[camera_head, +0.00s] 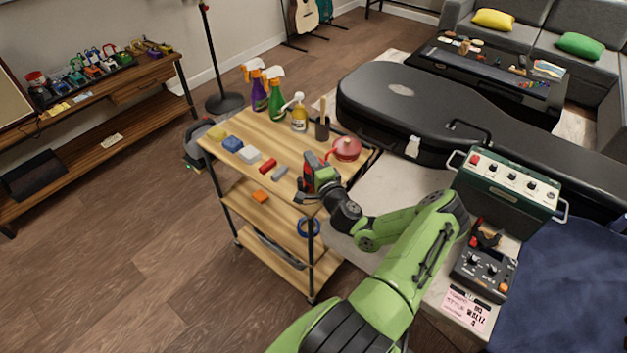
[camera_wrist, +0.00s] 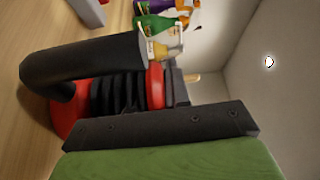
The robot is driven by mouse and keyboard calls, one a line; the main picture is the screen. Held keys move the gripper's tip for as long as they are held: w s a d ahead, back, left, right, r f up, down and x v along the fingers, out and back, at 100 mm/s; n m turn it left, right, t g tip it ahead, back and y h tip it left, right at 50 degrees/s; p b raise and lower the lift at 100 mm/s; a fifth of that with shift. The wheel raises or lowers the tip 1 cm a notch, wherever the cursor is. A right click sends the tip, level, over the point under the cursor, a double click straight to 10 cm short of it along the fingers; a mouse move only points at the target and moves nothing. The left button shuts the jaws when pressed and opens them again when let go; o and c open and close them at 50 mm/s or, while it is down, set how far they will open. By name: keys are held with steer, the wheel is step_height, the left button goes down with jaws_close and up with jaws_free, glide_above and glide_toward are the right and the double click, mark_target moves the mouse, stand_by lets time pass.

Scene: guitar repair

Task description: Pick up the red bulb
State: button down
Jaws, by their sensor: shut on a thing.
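A rounded red thing (camera_head: 347,149), the one that looks most like the red bulb, sits near the right corner of the cart's top. My gripper (camera_head: 307,183) is at the cart's front right edge, to the left of and nearer than that bulb, apart from it. My gripper is shut on a red and black thing (camera_head: 307,164). In the wrist view this thing shows black ribs (camera_wrist: 122,92), red parts and a thick black bent tube. I cannot tell whether it touches the cart top.
On the wooden cart top (camera_head: 232,128) stand a purple spray bottle (camera_head: 258,95), a green one (camera_head: 276,105), a yellow bottle (camera_head: 299,117) and a dark cup (camera_head: 322,131). Several small blocks lie at the front left. A black guitar case (camera_head: 430,105) lies behind.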

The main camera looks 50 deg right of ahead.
stand_by(0.4)
step_height(320, 180, up, 10)
steer(key=p, duration=0.3)
